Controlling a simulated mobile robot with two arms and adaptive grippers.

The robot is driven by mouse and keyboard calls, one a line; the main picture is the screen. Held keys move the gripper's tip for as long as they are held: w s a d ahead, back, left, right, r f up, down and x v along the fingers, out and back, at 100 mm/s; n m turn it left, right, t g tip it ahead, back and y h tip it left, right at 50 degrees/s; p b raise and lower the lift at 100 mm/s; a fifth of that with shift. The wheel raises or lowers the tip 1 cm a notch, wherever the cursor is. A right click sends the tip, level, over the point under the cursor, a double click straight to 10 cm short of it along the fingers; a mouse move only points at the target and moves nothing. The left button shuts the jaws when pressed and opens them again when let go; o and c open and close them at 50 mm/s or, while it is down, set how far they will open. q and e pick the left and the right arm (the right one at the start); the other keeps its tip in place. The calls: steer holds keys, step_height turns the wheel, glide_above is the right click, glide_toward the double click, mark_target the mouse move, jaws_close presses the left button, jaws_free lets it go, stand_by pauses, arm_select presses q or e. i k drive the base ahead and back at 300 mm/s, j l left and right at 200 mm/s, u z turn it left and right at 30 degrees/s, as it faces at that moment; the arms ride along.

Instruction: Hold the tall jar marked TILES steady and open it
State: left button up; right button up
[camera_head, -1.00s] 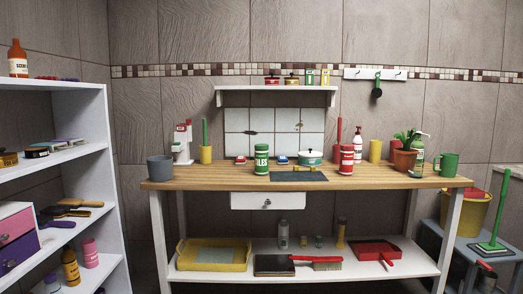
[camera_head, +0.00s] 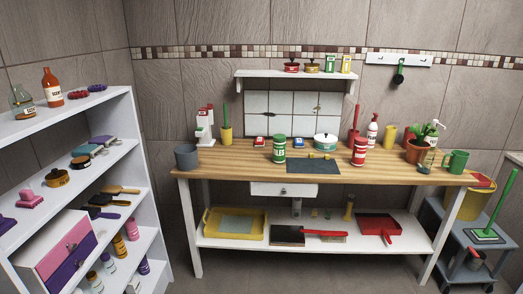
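Two tall jars with lids stand upright on the wooden workbench (camera_head: 225,160). One is a green jar (camera_head: 279,151) with a white label, left of the dark mat. The other is a red jar (camera_head: 359,152) with a white label, right of the mat. The lettering is too small for me to tell surely which one reads TILES. Both have their lids on. Neither of my grippers is in view, and nothing touches the jars.
A dark mat (camera_head: 313,167) lies between the jars. Behind are a teal-and-white pot (camera_head: 326,141) and small red and blue items. A grey cup (camera_head: 186,157) stands at the left end, a green mug (camera_head: 455,161) at the right. White shelves (camera_head: 125,110) stand at left.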

mark_target(279, 148)
steer(key=i+l+u, duration=0.4)
steer(key=l+u, duration=0.15)
steer(key=i+l+u, duration=0.25)
steer(key=k+l, duration=0.05)
steer(key=k, duration=0.05)
